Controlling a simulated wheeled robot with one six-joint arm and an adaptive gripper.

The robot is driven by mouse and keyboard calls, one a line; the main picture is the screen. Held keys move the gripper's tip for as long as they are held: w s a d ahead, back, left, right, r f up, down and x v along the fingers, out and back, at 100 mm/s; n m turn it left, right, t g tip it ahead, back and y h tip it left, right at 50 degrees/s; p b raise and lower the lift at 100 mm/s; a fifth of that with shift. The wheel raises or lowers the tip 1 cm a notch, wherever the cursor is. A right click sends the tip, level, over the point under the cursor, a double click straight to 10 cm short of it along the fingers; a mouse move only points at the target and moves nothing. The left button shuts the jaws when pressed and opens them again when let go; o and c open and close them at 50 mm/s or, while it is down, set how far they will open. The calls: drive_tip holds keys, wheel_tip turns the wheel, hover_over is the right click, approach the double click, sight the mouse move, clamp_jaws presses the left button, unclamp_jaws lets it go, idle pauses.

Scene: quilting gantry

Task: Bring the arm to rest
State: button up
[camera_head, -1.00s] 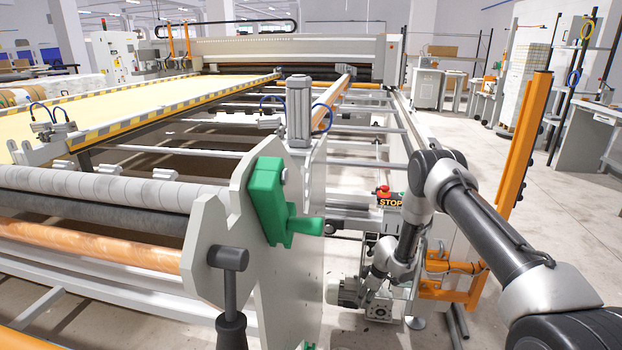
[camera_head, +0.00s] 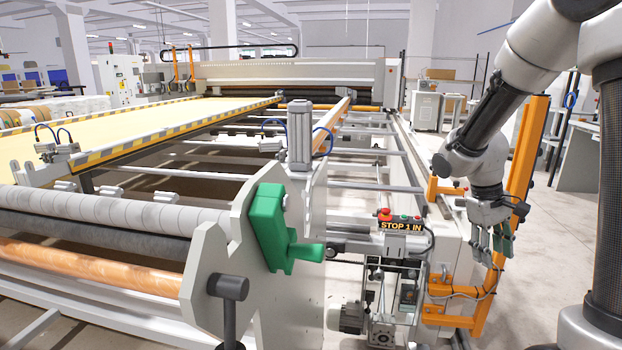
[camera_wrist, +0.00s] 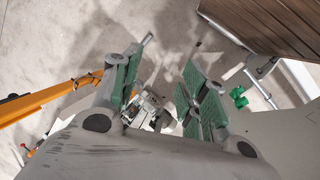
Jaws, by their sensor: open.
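My gripper (camera_head: 494,250) hangs at the right of the head view, pointing down, beside the orange upright frame and to the right of the stop box. My arm is folded, with its elbow raised at the upper right. In the wrist view my gripper (camera_wrist: 160,90) shows its two green-padded fingers spread apart, with nothing between them but machine parts and floor farther off.
The orange frame (camera_head: 525,150) stands close to my arm. A green handle (camera_head: 270,228) juts from the grey end plate (camera_head: 240,280). Open floor (camera_head: 560,230) lies at right.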

drive_tip(key=s+a+r+m+t+y, duration=0.1)
drive_tip(key=s+a+r+t, duration=0.1)
drive_tip(key=s+r, duration=0.5)
drive_tip(key=s+a+r+m+t+y, duration=0.1)
drive_tip(key=s+a+r+t+y, duration=0.1)
drive_tip(key=s+r, duration=0.5)
drive_tip(key=shift+s+a+m+t, duration=0.4)
drive_tip(key=shift+s+a+t, duration=0.3)
drive_tip(key=shift+s, duration=1.2)
drive_tip(key=shift+d, duration=0.1)
